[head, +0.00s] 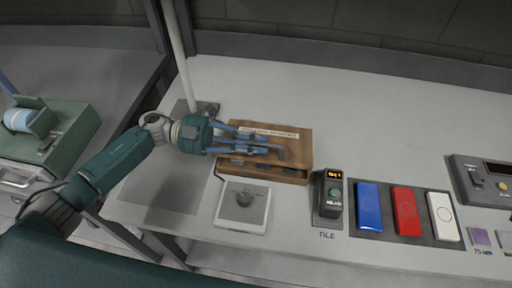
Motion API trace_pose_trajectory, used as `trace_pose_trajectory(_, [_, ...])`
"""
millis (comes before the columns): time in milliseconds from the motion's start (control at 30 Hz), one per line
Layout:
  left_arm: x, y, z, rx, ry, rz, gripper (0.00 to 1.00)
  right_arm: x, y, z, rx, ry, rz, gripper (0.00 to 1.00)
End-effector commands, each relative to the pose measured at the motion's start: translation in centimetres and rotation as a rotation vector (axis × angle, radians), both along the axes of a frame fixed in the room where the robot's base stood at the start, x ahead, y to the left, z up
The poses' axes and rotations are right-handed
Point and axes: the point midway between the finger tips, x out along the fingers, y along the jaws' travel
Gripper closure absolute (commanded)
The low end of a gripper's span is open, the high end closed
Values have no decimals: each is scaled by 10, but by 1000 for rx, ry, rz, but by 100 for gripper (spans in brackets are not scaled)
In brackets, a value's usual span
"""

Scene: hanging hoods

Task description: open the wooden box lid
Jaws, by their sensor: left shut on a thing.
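The wooden box (303,158) sits on the grey bench near the middle of the head view. Its brown lid has a pale label strip (270,131) toward the back. My left gripper (280,147) reaches in from the left, across the top of the box. Its blue fingers are shut on the lid, though the contact is hard to see. Small dark parts show along the box's front below the fingers; I cannot tell whether the lid is raised there. My right gripper is not in view.
A pole (179,55) rises behind left. Bench behind right is clear.

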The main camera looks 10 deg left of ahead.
Motion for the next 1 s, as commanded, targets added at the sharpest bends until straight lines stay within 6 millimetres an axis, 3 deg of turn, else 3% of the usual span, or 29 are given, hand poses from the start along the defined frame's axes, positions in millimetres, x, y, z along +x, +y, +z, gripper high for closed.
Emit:
trace_pose_trajectory(100, [6,0,16,3,86,-5,100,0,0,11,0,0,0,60])
trace_pose_trajectory(367, [22,0,34,1,246,-5,100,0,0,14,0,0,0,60])
trace_pose_trajectory(1000, [35,0,47,-3,239,-2,100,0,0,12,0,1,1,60])
